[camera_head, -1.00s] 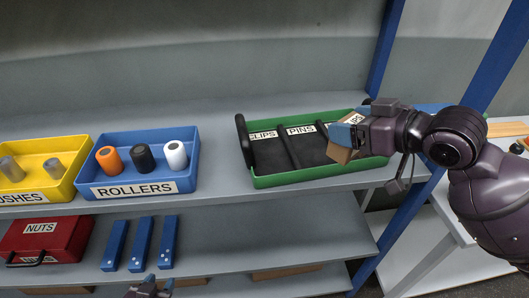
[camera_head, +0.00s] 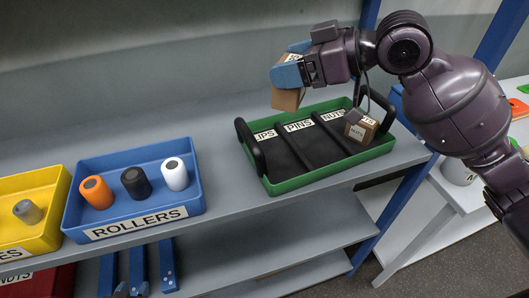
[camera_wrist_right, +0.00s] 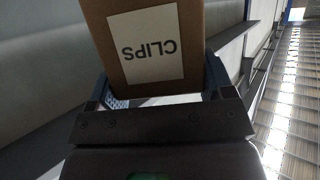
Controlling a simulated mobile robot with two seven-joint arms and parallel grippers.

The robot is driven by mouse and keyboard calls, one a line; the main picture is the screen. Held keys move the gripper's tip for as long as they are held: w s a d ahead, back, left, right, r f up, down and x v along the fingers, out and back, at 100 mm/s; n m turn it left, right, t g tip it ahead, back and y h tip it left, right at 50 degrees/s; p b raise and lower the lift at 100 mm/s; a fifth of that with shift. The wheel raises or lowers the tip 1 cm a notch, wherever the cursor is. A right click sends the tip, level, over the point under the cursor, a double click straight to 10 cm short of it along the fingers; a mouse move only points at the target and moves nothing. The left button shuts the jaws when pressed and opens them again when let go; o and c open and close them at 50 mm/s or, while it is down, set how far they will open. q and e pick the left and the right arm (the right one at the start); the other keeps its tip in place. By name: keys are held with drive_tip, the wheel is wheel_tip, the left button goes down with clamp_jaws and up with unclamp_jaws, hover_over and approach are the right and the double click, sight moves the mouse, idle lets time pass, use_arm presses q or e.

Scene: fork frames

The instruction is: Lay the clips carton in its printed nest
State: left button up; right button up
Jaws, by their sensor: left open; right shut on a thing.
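The brown clips carton (camera_head: 287,98), labelled CLIPS in the right wrist view (camera_wrist_right: 150,45), is held up in the air. My right gripper (camera_head: 287,72) is shut on it, above the back of the green tray (camera_head: 310,177). The tray has black lanes with printed labels: CLIPS at left, partly hidden by a black handle, then PINS and NUTS. The CLIPS lane (camera_head: 278,155) is empty. A nuts carton (camera_head: 361,127) stands in the tray at the right. My left gripper (camera_head: 130,290) is open and barely shows at the bottom left edge.
A blue bin (camera_head: 190,203) labelled ROLLERS holds an orange, a black and a white roller. A yellow bin (camera_head: 52,190) stands left of it. The shelf between the blue bin and the tray is clear. A blue post rises behind.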

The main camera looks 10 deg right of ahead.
drive_tip(key=shift+f+b, duration=0.35)
drive_tip(key=shift+f, duration=9.65)
use_arm(q)
drive_tip(key=shift+s+f, duration=0.1)
drive_tip(key=shift+f, duration=0.35)
use_arm(e)
drive_tip(key=shift+f, duration=0.15)
drive_tip(key=o, duration=1)
use_arm(q)
drive_tip(key=shift+s+f, duration=0.3)
drive_tip(key=shift+r, duration=0.1)
